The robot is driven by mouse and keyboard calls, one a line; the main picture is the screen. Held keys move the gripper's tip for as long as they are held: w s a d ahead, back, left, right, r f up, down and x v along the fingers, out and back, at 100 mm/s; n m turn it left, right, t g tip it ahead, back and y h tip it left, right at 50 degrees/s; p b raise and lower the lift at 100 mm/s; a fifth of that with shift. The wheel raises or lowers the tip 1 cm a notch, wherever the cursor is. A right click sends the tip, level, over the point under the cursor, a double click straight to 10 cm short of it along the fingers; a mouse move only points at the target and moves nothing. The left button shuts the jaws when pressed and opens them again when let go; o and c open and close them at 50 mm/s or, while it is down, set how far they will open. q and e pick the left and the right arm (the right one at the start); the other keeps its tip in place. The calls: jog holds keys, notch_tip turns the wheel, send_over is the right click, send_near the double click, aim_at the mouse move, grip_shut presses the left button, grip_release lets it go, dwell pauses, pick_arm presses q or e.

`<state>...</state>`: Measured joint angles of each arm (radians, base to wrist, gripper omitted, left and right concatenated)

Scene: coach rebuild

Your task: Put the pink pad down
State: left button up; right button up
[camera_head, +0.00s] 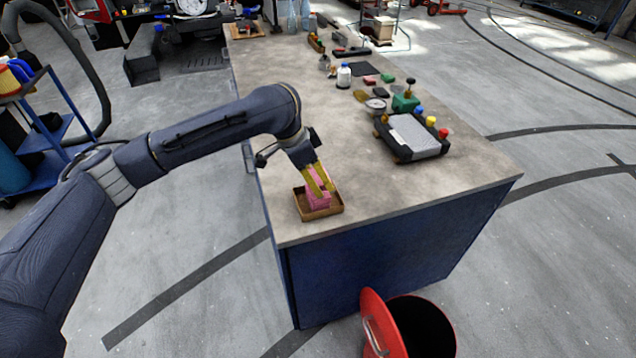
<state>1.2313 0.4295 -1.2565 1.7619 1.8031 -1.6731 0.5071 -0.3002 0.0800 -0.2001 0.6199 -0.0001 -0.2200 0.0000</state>
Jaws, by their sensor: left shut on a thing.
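The pink pad (311,202) is at the near left corner of the workbench, between the yellow fingers of my left gripper (325,190). The gripper points down and is shut on the pad. The pad is inside the outline of a shallow brown tray (303,214); I cannot tell whether it touches the tray's floor. The fingers hide part of the pad. My right gripper is not in view.
The workbench (400,190) is bare in front and to the right of the tray. A grey-topped device (414,135) with coloured knobs, a white bottle (344,76) and small parts stand farther back. An open red bin (375,320) stands on the floor in front.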

pick_arm(q)
jog(key=shift+f, duration=1.15)
jog(key=shift+f, duration=0.1)
jog(key=o, duration=1.2)
jog(key=v, duration=1.2)
